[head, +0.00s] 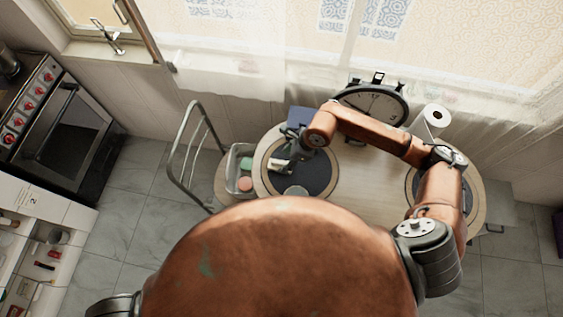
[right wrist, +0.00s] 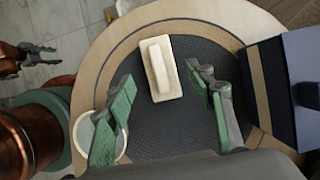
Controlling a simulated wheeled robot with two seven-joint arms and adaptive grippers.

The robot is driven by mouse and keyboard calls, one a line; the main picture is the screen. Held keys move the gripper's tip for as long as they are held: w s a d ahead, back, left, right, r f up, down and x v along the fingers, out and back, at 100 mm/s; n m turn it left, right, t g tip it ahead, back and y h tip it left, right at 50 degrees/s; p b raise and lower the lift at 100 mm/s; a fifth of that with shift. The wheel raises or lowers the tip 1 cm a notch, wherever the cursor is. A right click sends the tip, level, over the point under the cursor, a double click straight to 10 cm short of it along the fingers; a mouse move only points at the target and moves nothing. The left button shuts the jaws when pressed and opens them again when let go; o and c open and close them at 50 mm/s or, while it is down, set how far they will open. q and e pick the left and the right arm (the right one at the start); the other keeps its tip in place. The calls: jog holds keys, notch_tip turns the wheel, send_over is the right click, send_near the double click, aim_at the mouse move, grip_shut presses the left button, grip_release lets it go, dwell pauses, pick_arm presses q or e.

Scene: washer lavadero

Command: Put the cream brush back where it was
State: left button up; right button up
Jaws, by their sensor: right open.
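The cream brush (right wrist: 163,68) lies on the dark round mat (right wrist: 188,132) in the right wrist view, its raised handle upward. In the head view the brush (head: 279,166) shows small at the left of the mat (head: 318,180). My right gripper (right wrist: 165,100) is open and empty. Its green-padded fingers are spread to either side, with the brush ahead between them and not gripped. In the head view my right gripper (head: 287,153) is over the mat's left part. My left gripper (right wrist: 40,55) shows far off at the left of the right wrist view, too small to read.
A pale round dish (head: 296,191) stands at the mat's front edge. A blue box (right wrist: 284,90) stands beside the mat. A grey basket (head: 232,180) with green and pink items is left of the table. A clock (head: 374,103) and paper roll (head: 436,117) stand behind.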

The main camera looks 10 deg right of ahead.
jog(key=v, duration=0.7)
jog(key=shift+r, duration=0.1)
dwell(1.2)
